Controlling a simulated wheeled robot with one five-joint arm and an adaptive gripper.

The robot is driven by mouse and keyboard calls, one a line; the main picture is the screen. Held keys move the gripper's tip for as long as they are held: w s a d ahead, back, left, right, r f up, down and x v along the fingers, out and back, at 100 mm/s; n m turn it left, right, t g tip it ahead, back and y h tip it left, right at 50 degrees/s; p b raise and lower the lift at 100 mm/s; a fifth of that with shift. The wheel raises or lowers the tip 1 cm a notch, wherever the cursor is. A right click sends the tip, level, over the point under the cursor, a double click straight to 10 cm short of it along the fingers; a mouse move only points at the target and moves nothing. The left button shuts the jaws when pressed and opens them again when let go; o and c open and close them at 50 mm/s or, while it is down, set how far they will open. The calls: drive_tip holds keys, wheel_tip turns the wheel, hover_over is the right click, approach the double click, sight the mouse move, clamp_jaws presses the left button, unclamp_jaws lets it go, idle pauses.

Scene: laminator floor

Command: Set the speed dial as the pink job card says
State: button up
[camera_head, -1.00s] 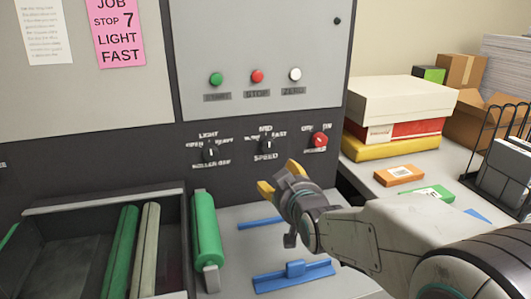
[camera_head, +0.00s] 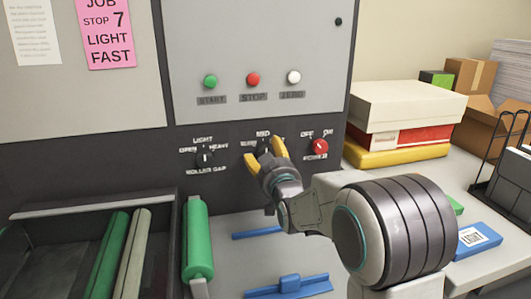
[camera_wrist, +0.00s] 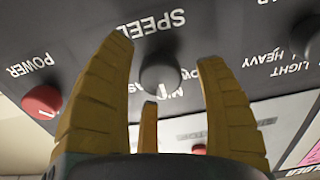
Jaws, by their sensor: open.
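The pink job card (camera_head: 108,35) at upper left reads JOB, STOP 7, LIGHT, FAST. The speed dial (camera_wrist: 160,75) is a dark round knob under the SPEED label in the upside-down wrist view. Its white mark appears to point towards MID. In the head view my gripper (camera_head: 265,153) is at the dial and covers most of it and its labels. My gripper is open, with yellow fingers (camera_wrist: 163,50) on both sides of the dial in the wrist view. I see a gap between fingers and knob; contact is not clear.
The roller gap dial (camera_head: 205,159) is left of the speed dial and the red power knob (camera_head: 320,147) is close on the right. Start (camera_head: 210,81), stop (camera_head: 253,79) and zero (camera_head: 293,77) buttons sit above. A green roller (camera_head: 197,240) stands below left.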

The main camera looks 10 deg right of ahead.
drive_tip(key=shift+w, duration=0.65)
drive_tip(key=shift+c, duration=0.3)
drive_tip(key=c, duration=1.2)
